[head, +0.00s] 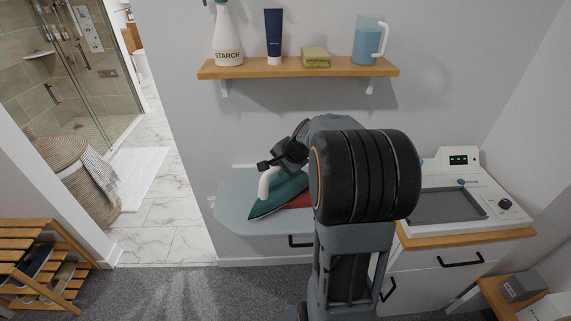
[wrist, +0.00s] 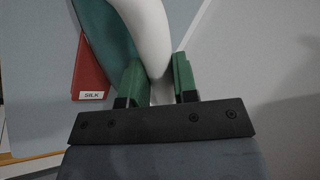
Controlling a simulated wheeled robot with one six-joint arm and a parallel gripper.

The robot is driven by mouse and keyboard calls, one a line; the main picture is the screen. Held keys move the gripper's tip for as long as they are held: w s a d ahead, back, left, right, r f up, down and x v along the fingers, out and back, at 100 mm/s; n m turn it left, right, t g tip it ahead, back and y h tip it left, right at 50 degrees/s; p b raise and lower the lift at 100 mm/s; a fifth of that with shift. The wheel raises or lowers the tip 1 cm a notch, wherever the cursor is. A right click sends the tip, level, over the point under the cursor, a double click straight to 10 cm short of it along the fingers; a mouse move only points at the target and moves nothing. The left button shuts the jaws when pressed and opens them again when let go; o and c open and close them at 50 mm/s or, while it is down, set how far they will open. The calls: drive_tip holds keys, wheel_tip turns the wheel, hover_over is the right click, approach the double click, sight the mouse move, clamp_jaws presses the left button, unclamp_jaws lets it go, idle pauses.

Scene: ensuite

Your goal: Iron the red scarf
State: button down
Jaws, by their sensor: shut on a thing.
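A green iron with a white handle (head: 277,196) is on the pale blue ironing board (head: 232,190) in the head view. The red scarf (head: 298,202) lies on the board, partly hidden by the iron and my arm. In the wrist view a corner of the scarf (wrist: 90,72) shows a white label reading SILK, beside the green iron body (wrist: 105,35). My gripper (wrist: 160,85) is shut on the iron's white handle, with a green finger on each side. Whether the soleplate touches the scarf cannot be told.
A white panelled unit (head: 460,190) stands on the right counter.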

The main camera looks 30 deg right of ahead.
drive_tip(key=shift+w+a+r+p, duration=0.2)
drive_tip(key=shift+a+r+p, duration=0.1)
drive_tip(key=shift+r, duration=0.05)
wheel_tip(320, 180, up, 4)
drive_tip(key=shift+s+d+f+p, duration=0.15)
drive_tip(key=shift+f+p, duration=0.1)
drive_tip(key=shift+p, duration=0.7)
drive_tip(key=shift+r+p, duration=0.6)
drive_tip(key=shift+r, duration=0.15)
drive_tip(key=shift+r+p, duration=1.1)
drive_tip(key=shift+r, duration=0.4)
drive_tip(key=shift+f, duration=0.1)
